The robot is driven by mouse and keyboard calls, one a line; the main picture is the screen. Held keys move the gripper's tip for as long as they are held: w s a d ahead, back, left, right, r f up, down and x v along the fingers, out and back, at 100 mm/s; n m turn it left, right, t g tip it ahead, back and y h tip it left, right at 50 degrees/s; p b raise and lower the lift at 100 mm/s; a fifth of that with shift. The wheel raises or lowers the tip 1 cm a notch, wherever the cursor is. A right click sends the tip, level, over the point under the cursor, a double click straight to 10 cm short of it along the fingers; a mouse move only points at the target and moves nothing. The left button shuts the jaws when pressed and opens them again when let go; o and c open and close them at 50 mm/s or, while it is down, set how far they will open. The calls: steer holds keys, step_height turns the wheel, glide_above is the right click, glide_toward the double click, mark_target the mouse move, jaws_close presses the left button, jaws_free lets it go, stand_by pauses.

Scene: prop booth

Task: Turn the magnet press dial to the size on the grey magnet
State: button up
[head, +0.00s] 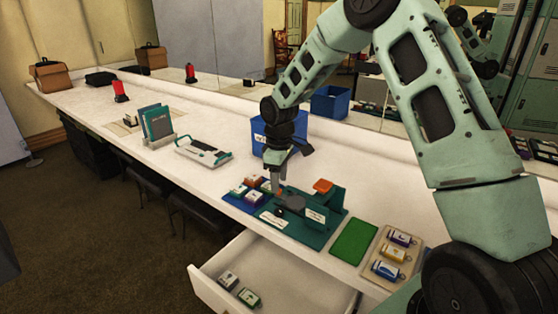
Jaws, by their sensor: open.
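The magnet press (328,202) stands on the white counter, a teal device with an orange pad and a white label. A grey round part (291,202) and a small dark knob (279,211) show near its front; I cannot tell which is the dial, and no setting is readable. My gripper (277,192) points down over the press's left part, close to these parts; its fingers are small and contact is unclear. A grey-looking magnet (228,280) lies in the open drawer beside a green one (249,297). Their print is too small to read.
The open drawer (204,292) juts out below the press. Several small coloured items (253,195) sit left of the press. A green mat (354,242) and tan tray (411,262) lie right. A blue bin (262,146) and a trimmer (203,152) stand behind and left.

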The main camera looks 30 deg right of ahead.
step_height(320, 180, up, 7)
stand_by(0.3)
steer(key=shift+f, duration=0.15)
steer(key=s+a+r, duration=0.4)
steer(key=s+a, duration=0.8)
steer(key=a, duration=0.4)
steer(key=s+a, duration=0.2)
steer(key=s, duration=0.9)
steer(key=s+a, duration=0.3)
steer(key=s, duration=0.8)
steer(key=shift+a+f+y, duration=0.15)
steer(key=shift+a+y, duration=0.15)
